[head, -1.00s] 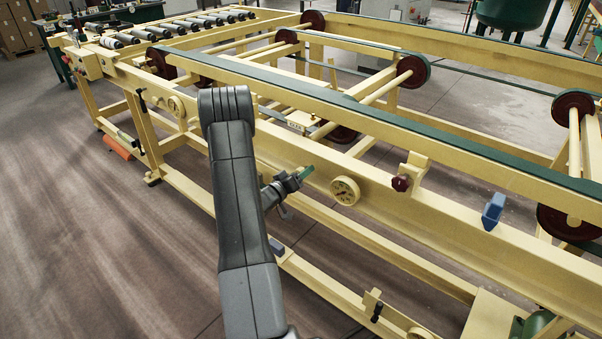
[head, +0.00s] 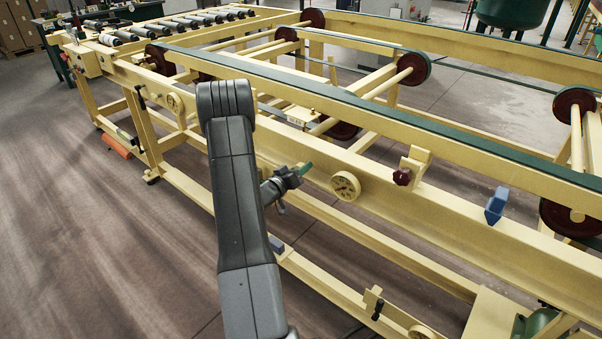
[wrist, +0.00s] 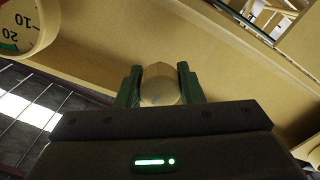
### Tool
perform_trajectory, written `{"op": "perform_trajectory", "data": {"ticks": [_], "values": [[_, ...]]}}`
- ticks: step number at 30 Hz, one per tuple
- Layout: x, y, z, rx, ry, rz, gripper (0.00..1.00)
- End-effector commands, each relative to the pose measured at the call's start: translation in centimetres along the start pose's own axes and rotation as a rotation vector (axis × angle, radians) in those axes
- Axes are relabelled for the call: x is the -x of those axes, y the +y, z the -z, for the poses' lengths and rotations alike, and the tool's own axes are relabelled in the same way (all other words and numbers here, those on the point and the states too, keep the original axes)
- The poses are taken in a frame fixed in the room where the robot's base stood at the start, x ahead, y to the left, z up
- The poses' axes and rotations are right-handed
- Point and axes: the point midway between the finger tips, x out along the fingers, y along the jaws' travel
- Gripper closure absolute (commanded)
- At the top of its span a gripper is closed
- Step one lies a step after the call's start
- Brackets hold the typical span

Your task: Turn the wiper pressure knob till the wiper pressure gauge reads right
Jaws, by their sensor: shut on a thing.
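My gripper (head: 306,168) is at the yellow side beam, just left of the round wiper pressure gauge (head: 345,186). In the wrist view its two green fingers (wrist: 159,86) are shut on a pale, faceted knob (wrist: 159,82), one finger on each side. The knob is hidden by my gripper in the head view. The gauge (wrist: 28,22) is cut off at the top left of the wrist view and appears upside down.
A dark red knob (head: 402,177) on a yellow bracket and a blue part (head: 496,205) sit right of the gauge on the beam. A long green-topped rail (head: 400,115) runs above. Dark red wheels (head: 410,67) stand inside the frame.

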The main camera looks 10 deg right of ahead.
Motion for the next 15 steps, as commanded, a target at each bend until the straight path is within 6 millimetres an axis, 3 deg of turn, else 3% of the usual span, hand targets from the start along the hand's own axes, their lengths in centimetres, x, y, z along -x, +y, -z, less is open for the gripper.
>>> {"op": "perform_trajectory", "data": {"ticks": [15], "values": [[-0.02, -0.35, -0.46, -0.468, 0.003, -0.001, 0.89]]}}
